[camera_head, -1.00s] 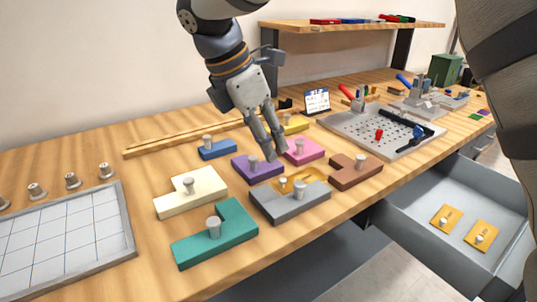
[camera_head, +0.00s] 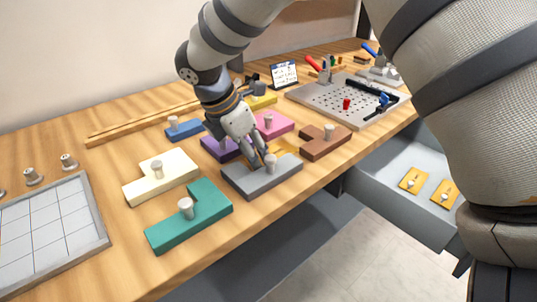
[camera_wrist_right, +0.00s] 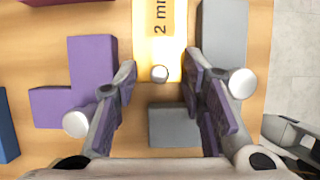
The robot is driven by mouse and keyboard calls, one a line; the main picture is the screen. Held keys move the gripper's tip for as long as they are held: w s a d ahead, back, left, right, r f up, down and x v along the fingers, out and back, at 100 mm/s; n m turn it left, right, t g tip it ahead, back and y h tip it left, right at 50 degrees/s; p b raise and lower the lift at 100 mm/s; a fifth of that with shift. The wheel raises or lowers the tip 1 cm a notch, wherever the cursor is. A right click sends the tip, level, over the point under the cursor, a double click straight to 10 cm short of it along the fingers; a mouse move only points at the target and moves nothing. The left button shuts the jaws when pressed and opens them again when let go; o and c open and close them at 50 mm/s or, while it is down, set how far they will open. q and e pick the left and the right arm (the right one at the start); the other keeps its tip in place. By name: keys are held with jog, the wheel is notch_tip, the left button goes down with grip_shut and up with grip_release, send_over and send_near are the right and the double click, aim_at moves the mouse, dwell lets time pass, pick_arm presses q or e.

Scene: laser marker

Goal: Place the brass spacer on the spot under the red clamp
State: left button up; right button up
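The brass spacer (camera_head: 285,147), a flat yellow plate marked "2 mm", lies on the bench among coloured blocks. In the right wrist view the spacer (camera_wrist_right: 160,28) has its small round knob between my open right fingers (camera_wrist_right: 159,75), with gaps on both sides. In the head view my right gripper (camera_head: 257,163) is low over the spacer, between the purple and grey blocks, and hides part of it. The red clamp (camera_head: 314,64) stands at the far left side of the perforated fixture plate (camera_head: 320,97). The spot under it is too small to make out.
A grey block (camera_head: 262,181) and a purple block (camera_head: 220,149) flank the spacer closely. Pink (camera_head: 272,125) and brown (camera_head: 326,143) blocks lie beyond. An open drawer (camera_head: 385,206) holds two other yellow plates. A small red piece (camera_head: 347,104) sits on the fixture plate.

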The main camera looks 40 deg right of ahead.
grip_shut()
jog(key=shift+r, duration=0.2)
